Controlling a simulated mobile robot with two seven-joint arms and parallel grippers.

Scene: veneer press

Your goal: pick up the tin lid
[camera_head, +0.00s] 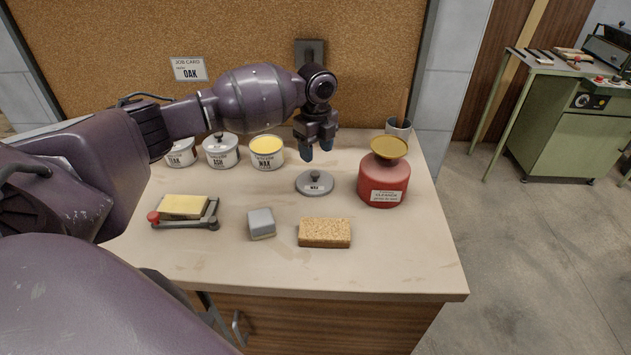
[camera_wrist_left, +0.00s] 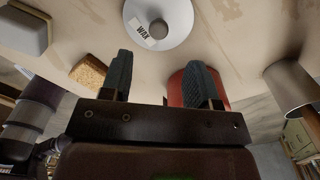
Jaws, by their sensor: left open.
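The tin lid (camera_head: 314,183) is a grey disc with a dark knob and a label reading WAX. It lies flat on the bench top, apart from the open wax tin (camera_head: 267,153), which shows yellow wax. In the left wrist view the lid (camera_wrist_left: 174,16) is at the top, beyond the fingertips. My left gripper (camera_head: 317,154) is open and empty, above the bench and a little behind the lid. Its two dark fingers (camera_wrist_left: 162,75) also show in the left wrist view, with nothing between them. My right gripper is not in view.
A red cleaner can (camera_head: 384,184) with a yellow top stands right of the lid. A cork block (camera_head: 325,233), a grey block (camera_head: 261,223) and a yellow block on a holder (camera_head: 184,207) lie in front. Lidded tins (camera_head: 221,151) and a brush cup (camera_head: 398,127) stand behind.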

